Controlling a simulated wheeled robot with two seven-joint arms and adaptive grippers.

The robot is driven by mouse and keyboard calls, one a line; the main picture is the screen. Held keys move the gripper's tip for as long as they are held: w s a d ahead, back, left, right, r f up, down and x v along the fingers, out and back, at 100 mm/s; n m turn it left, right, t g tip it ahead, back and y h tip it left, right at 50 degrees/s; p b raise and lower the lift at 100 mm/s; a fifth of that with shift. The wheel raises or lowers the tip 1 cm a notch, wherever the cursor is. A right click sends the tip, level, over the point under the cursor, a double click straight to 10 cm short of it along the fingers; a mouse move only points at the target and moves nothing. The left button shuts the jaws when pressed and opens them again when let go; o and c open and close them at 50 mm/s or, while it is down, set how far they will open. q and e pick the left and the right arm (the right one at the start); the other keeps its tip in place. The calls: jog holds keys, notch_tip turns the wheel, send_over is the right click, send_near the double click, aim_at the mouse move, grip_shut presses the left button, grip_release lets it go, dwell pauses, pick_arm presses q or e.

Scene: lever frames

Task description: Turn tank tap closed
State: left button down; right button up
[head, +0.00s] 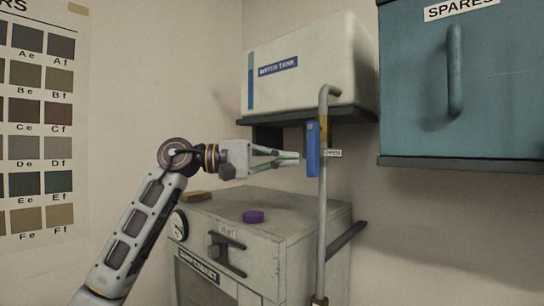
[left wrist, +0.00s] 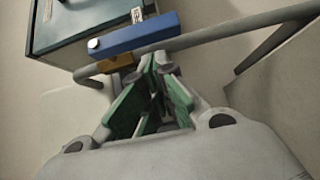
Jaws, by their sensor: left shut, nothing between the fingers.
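The water tank (head: 310,70) is a pale box on a wall shelf. A grey pipe (head: 322,220) bends down from its right side. The tap's blue handle (head: 313,150) lies along the upright pipe, and it also shows in the left wrist view (left wrist: 135,38). The tap's brass body (left wrist: 115,63) sits at one end of the handle. My left gripper (head: 298,160) is shut and empty, with its fingertips just left of the handle in the head view. Its fingertips (left wrist: 158,62) also show close to the handle and pipe; I cannot tell whether they touch.
A grey cabinet (head: 285,215) with a dial and a front handle stands below. A teal spares cabinet (head: 415,90) hangs at right. A small white label (head: 333,153) is beside the pipe.

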pick_arm(q)
jog(key=shift+s+d, duration=0.45)
jog(key=shift+d, duration=0.15)
pick_arm(e)
jog(key=shift+w+d+r, duration=0.2)
jog(key=shift+w, duration=0.35)
jog(key=shift+w, duration=0.1)
jog(key=shift+d+f, duration=0.1)
